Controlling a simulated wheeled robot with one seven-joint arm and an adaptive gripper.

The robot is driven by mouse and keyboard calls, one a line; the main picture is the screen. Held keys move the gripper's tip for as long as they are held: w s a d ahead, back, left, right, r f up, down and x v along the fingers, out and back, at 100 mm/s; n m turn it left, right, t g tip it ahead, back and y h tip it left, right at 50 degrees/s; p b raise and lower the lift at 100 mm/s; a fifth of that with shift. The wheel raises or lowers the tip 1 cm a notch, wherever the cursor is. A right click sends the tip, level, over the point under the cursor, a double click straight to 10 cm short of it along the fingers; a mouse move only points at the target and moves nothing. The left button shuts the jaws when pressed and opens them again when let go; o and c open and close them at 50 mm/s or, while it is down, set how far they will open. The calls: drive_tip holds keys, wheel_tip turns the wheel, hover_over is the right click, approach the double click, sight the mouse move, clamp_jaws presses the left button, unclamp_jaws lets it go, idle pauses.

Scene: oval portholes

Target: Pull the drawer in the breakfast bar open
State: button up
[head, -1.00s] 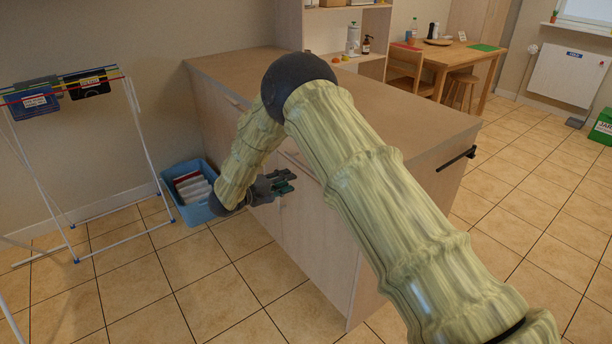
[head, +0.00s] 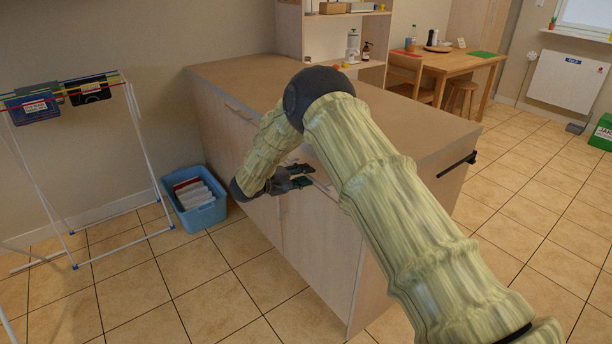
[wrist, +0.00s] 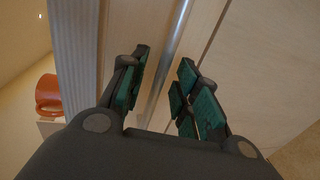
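The breakfast bar (head: 316,245) is a pale wooden cabinet with a brown top, in the middle of the head view. My gripper (head: 300,177) is at its front face, just below the top, by a drawer handle (head: 322,184) partly hidden by my arm. In the wrist view, the handle (wrist: 177,50) is a slim metal bar running between the two green-padded fingers of my gripper (wrist: 163,92). The fingers stand apart on either side of it, with gaps visible. The drawer front (wrist: 140,22) appears flush with the cabinet.
A second handle (head: 238,111) is farther left on the bar's front. A blue basket (head: 205,214) stands on the floor beside the bar, near a drying rack (head: 145,150). A black rail (head: 456,161) sticks out from the bar's right end. The tiled floor in front is clear.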

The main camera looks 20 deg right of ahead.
drive_tip(key=shift+w+d+f, duration=0.1)
drive_tip(key=shift+w+d, duration=0.1)
drive_tip(key=shift+d, duration=0.4)
drive_tip(key=shift+c, duration=0.4)
clamp_jaws()
